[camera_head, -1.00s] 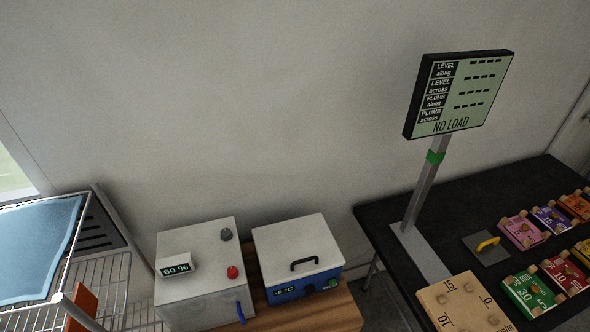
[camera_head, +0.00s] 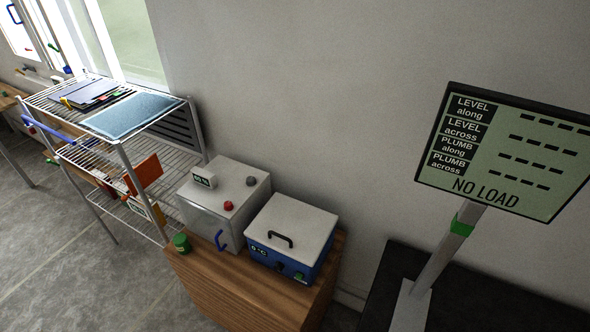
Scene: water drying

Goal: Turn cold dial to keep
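The cold box (camera_head: 292,232) is a blue box with a white lid and a black handle on top. It stands on a wooden cabinet (camera_head: 231,291). Its front has a small display (camera_head: 259,249) that seems to read about -5 °C, a dark knob (camera_head: 279,266) and a green knob (camera_head: 298,276). I cannot read any dial marking such as "keep" at this size. The lid looks closed. Neither of my grippers shows in this view.
A white box (camera_head: 222,198) with a red button, a grey knob and a blue handle stands left of the cold box. A green jar (camera_head: 181,243) is at the cabinet's left edge. A wire rack (camera_head: 128,143) stands further left. A NO LOAD sign (camera_head: 505,150) rises at right. Floor is clear at lower left.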

